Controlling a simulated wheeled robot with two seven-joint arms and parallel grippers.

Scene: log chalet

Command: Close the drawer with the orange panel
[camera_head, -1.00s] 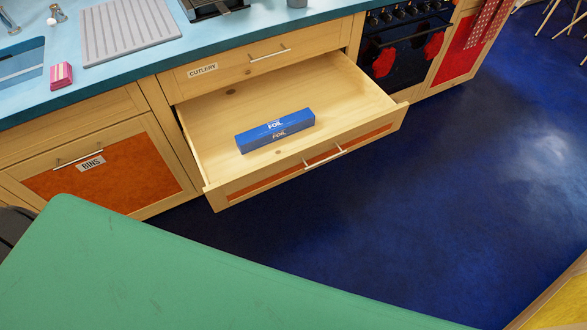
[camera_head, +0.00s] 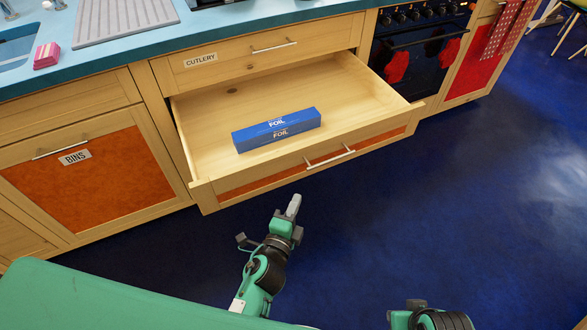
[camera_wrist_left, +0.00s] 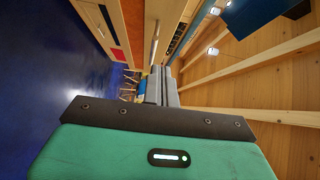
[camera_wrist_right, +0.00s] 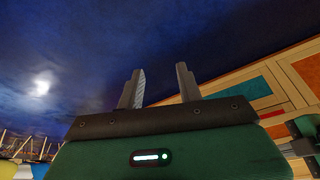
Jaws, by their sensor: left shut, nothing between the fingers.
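The drawer with the orange panel (camera_head: 270,178) is pulled well out beneath the cutlery drawer in the head view. Its wooden front carries a silver bar handle (camera_head: 330,157). A blue foil box (camera_head: 277,130) lies inside it. My left gripper (camera_head: 293,206) is shut and empty, just in front of the drawer front and left of the handle in the picture; I see no clear contact. Its fingers (camera_wrist_left: 161,86) are together in the left wrist view. My right gripper (camera_wrist_right: 160,69) is open and empty over the dark blue floor; only part of its arm shows at the head view's bottom edge.
The cutlery drawer (camera_head: 222,66) above is shut. The bins cupboard (camera_head: 85,185) on the left is shut. An oven (camera_head: 420,60) stands at the right. The blue floor (camera_head: 480,200) in front is clear.

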